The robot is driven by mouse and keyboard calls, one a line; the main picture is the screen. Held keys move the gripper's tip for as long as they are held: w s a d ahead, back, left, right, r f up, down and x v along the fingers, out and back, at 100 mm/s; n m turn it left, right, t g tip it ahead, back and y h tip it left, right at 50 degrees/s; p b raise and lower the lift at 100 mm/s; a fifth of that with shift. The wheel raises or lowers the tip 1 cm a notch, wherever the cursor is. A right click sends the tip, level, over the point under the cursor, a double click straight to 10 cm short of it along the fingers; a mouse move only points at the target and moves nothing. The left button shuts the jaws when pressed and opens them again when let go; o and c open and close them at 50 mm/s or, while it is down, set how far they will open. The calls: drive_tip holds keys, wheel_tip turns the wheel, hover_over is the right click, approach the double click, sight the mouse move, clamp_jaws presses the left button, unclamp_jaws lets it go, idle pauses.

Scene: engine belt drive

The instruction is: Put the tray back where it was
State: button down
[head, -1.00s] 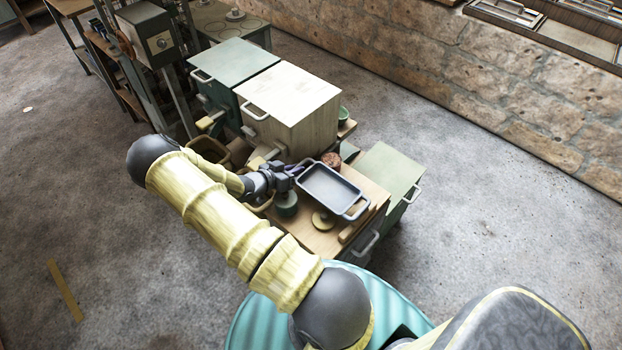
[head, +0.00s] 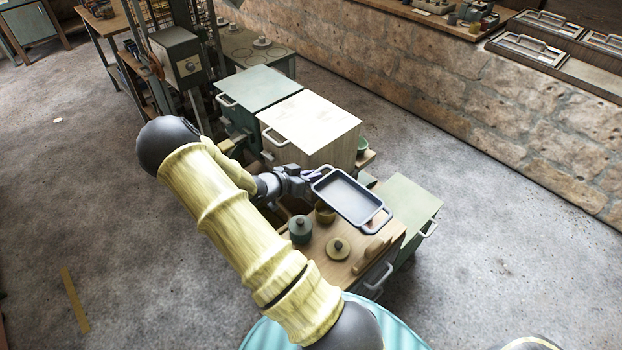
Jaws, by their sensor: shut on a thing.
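A dark grey tray (head: 348,197) with pale loop handles at its two ends is in the head view, over the back right part of a wooden worktop (head: 318,262). My gripper (head: 315,176) is shut on the tray's left handle. The tray looks close to level and appears to be held above the worktop. The exact gap beneath it cannot be told. The tray hides part of the worktop behind it.
On the worktop are a dark green pot (head: 300,229), a yellowish round lid (head: 338,248), a small brown cup (head: 325,213) and a wooden block (head: 370,255). A pale cabinet (head: 312,125) and a green cabinet (head: 412,210) stand close by. Open floor lies right.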

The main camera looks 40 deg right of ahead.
idle(0.3)
drive_tip(key=a+n+t+y, duration=0.3)
drive_tip(key=a+n+t, duration=0.4)
drive_tip(key=a, duration=1.3)
drive_tip(key=shift+a+f+n+t, duration=0.15)
drive_tip(key=shift+a+n+t, duration=0.25)
drive_tip(key=shift+t, duration=0.4)
